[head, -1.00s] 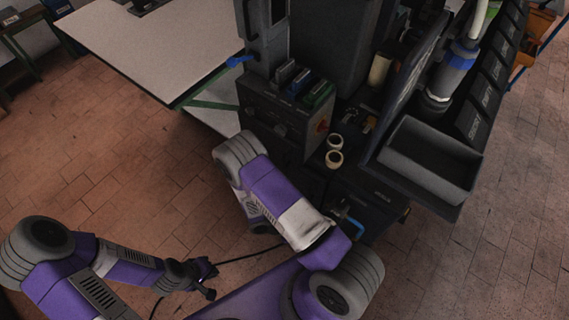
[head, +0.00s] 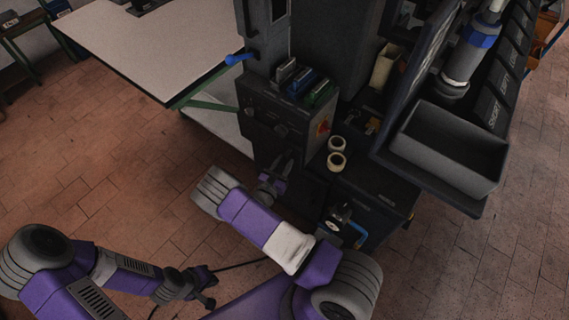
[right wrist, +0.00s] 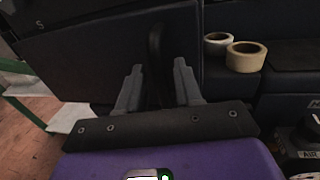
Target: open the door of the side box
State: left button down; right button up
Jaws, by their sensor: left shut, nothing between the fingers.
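A black upright handle (right wrist: 156,45) stands on the door. My right gripper (right wrist: 157,82) is open, with one finger on each side of the handle's lower part; I cannot tell whether they touch it. In the head view my right gripper (head: 278,178) is at the machine's front, partly hidden. My left gripper (head: 209,287) is shut and empty, low over the floor, away from the machine.
Two tape rolls (head: 337,152) stand on a ledge right of my right gripper. A grey bin (head: 450,150) is at the right, a pale table (head: 150,50) at the back left. The floor at left is clear.

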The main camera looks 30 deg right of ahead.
jog(key=shift+w+d, duration=0.2)
jog(key=shift+d, duration=0.15)
grip_shut()
jog(key=shift+s+a, duration=0.1)
jog(key=shift+a, duration=0.05)
